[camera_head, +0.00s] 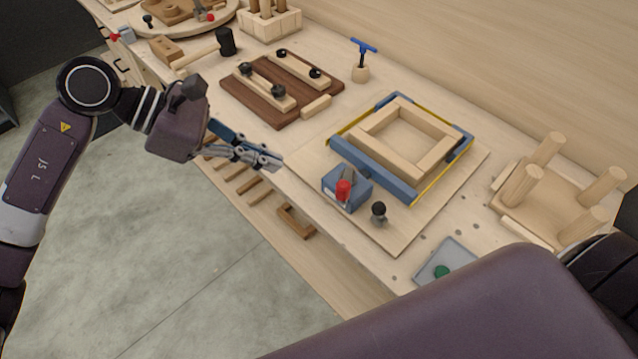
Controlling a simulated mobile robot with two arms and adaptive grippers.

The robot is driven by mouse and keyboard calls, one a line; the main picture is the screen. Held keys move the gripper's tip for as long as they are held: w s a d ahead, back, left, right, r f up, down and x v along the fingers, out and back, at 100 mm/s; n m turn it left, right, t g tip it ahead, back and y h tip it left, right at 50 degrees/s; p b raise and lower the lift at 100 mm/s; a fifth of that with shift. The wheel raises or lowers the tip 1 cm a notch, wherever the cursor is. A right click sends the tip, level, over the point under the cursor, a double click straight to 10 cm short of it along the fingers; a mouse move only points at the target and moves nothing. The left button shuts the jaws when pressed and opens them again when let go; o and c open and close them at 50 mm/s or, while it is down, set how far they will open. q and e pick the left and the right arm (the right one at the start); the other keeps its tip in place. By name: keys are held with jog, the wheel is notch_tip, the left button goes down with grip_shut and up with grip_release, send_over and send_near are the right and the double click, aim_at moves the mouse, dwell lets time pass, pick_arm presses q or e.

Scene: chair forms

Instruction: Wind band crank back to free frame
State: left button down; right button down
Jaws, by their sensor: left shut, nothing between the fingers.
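A square wooden frame (365,145) lies on a pale board (397,238) on the workbench. A yellow band (437,188) runs around it, over blue corner pieces and a blue bar (373,169) along its near side. A blue crank block (347,188) with a red part sits at the near side of the board. A small crank handle with a black knob (378,209) stands beside it. My left gripper (279,162) is shut and empty, left of the crank block and apart from it. My right gripper is out of view; a large dark arm part covers the lower right.
A dark board with wooden bars and black knobs (262,106) lies left of the frame, near a blue T-handle tool (363,46). A stool seat with upright legs (547,190) stands right. A grey tray (449,257) holds a green item. A mallet (225,41) lies behind my left arm.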

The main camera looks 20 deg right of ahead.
aim_at(346, 181)
pick_arm(q)
jog(key=s+d+f+y+p, duration=0.1)
jog(key=s+d+f+p, duration=0.2)
jog(key=d+f+p, duration=0.3)
jog(key=shift+s+d+f, duration=0.2)
jog(key=shift+d+f, duration=0.1)
jog(key=shift+d, duration=0.75)
jog(key=shift+w, duration=0.1)
